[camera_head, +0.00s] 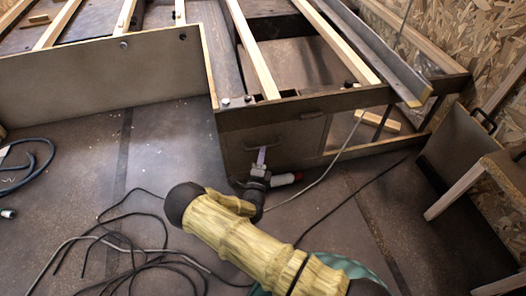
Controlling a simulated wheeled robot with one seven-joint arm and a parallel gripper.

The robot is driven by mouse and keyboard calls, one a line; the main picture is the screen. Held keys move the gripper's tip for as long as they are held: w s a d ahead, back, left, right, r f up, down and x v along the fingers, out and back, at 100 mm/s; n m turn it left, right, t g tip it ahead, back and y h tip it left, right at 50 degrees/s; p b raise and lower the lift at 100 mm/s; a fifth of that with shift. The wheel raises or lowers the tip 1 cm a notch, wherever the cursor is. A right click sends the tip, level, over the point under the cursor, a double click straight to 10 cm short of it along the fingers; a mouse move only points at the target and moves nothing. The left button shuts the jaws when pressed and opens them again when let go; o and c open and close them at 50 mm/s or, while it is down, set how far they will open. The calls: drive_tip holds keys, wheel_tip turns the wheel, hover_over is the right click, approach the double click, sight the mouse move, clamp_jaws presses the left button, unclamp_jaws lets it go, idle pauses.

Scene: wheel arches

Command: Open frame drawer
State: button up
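The wooden frame (350,97) fills the upper right, with pale slats across its top. A dark brown drawer front (236,146) is set in its near side, below the top rail, and looks closed. A thin handle (280,144) seems to run across the front, partly behind my gripper. My gripper (262,155) is right at this front, its pale fingertip over the handle area. I cannot tell whether it touches the handle, nor whether the fingers are apart. A second small handle (312,115) is on the rail above, to the right.
Black and grey cables (130,245) lie loose on the floor at the lower left. A low panel (100,83) borders the frame's left part. A wooden stool-like piece (460,190) stands at the right by the chipboard wall (470,50).

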drive_tip(key=shift+b+x, duration=0.65)
drive_tip(key=shift+x, duration=1.25)
clamp_jaws()
drive_tip(key=shift+s+d, duration=0.1)
